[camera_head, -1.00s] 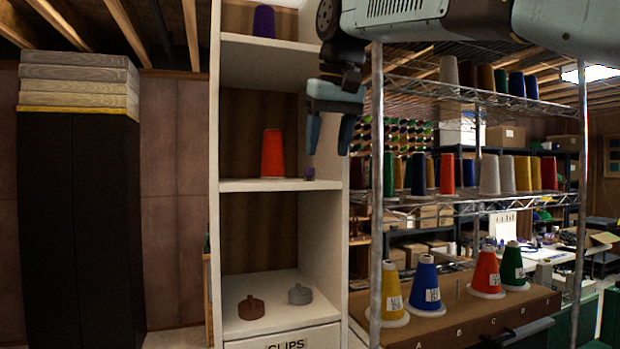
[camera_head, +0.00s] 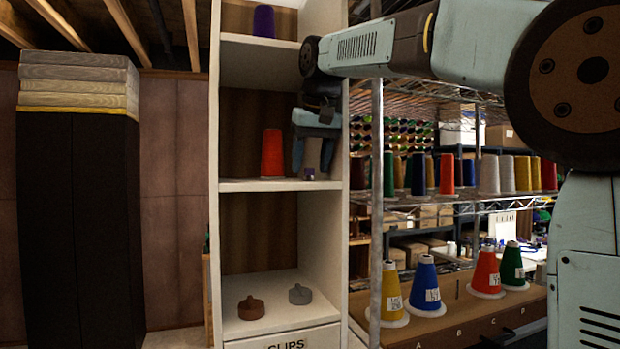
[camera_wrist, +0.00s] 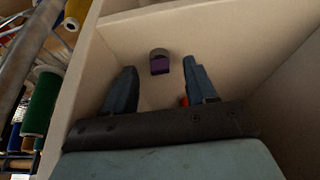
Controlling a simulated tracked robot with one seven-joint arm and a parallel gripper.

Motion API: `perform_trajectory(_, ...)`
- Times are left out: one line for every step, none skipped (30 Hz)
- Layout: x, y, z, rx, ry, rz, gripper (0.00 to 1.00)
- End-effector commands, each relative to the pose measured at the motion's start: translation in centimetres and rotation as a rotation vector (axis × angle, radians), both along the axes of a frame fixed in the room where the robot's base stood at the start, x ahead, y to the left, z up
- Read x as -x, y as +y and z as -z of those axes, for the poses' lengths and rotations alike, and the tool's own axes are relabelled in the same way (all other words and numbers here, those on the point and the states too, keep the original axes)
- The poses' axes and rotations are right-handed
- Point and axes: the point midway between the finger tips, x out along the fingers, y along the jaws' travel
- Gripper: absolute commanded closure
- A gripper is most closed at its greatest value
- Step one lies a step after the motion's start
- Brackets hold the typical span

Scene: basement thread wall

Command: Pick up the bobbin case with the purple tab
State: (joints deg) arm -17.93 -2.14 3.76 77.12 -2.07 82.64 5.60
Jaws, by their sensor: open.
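The bobbin case with the purple tab (camera_head: 309,174) is a small grey piece with a purple face. It sits on the middle shelf of the white shelf unit, right of a red thread cone (camera_head: 272,153). In the wrist view the case (camera_wrist: 160,63) shows just beyond the fingertips, roughly centred between them. My gripper (camera_head: 313,164) is inside the middle compartment at the case. In the wrist view, my gripper (camera_wrist: 161,78) has its two fingers spread apart with nothing held. I cannot tell whether the fingers reach around the case.
The white shelf unit (camera_head: 214,200) has a side wall close to the right of my gripper and a shelf above. A purple cone (camera_head: 264,21) stands on the top shelf. Two lidded pieces (camera_head: 251,308) sit below. A wire rack with cones stands at right.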

Motion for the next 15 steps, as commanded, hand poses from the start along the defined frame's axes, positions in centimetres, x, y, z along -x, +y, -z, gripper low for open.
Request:
perform_trajectory(-0.19, 0.08, 0.55, 0.000, 0.001, 0.000, 0.44)
perform_trajectory(-0.29, 0.10, 0.82, 0.000, 0.001, 0.000, 0.44)
perform_trajectory(-0.39, 0.14, 1.11, 0.000, 0.001, 0.000, 0.44)
perform_trajectory(-0.46, 0.16, 1.25, 0.000, 0.001, 0.000, 0.44)
perform_trajectory(-0.51, 0.18, 1.36, 0.000, 0.000, 0.000, 0.44)
perform_trajectory(-0.54, 0.19, 1.44, 0.000, -0.001, 0.000, 0.44)
perform_trajectory(-0.56, 0.20, 1.45, 0.000, -0.001, 0.000, 0.44)
perform_trajectory(-0.56, 0.20, 1.46, 0.000, -0.001, -0.001, 0.44)
perform_trajectory(-0.56, 0.20, 1.46, 0.000, -0.001, 0.000, 0.44)
perform_trajectory(-0.56, 0.20, 1.45, 0.000, -0.001, 0.000, 0.44)
perform_trajectory(-0.56, 0.20, 1.45, 0.000, -0.001, -0.001, 0.44)
perform_trajectory(-0.55, 0.21, 1.45, 0.000, -0.001, -0.001, 0.44)
perform_trajectory(-0.55, 0.20, 1.45, 0.000, -0.001, -0.001, 0.46)
perform_trajectory(-0.55, 0.21, 1.45, 0.000, -0.001, -0.001, 0.48)
perform_trajectory(-0.55, 0.21, 1.45, 0.000, -0.001, -0.001, 0.52)
